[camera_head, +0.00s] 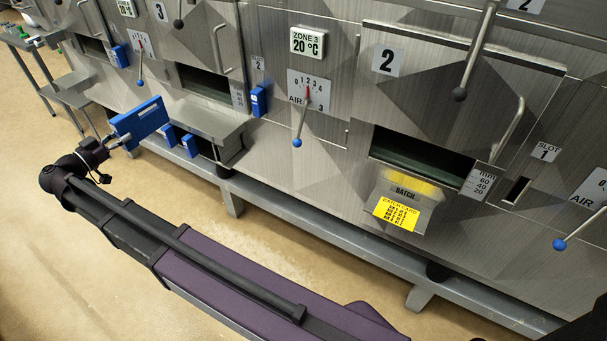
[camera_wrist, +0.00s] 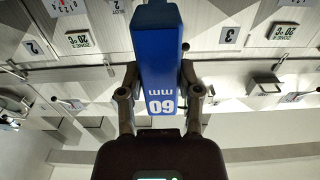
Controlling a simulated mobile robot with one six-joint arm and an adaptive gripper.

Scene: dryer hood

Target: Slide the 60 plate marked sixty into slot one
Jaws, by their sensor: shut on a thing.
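The blue 60 plate (camera_head: 142,121) is in my gripper (camera_head: 112,143) at the left of the head view, held out in front of the machine and apart from it. In the wrist view the plate (camera_wrist: 160,62) fills the middle, with "60 mm" upside down to the camera. My fingers (camera_wrist: 162,92) are shut on its two sides near the marked end. Slot one (camera_head: 516,191) is a small dark opening at the right of the head view, below and left of its "SLOT 1" label (camera_head: 545,151). It looks empty and is far from the plate.
More blue plates stand in slot 2 (camera_head: 258,101) and in a rack (camera_head: 190,145) under a metal shelf (camera_head: 205,119). A yellow batch card (camera_head: 397,213) sits below opening 2 (camera_head: 420,155). Blue-knobbed levers (camera_head: 297,142) stick out from the front. The floor (camera_head: 50,250) at left is clear.

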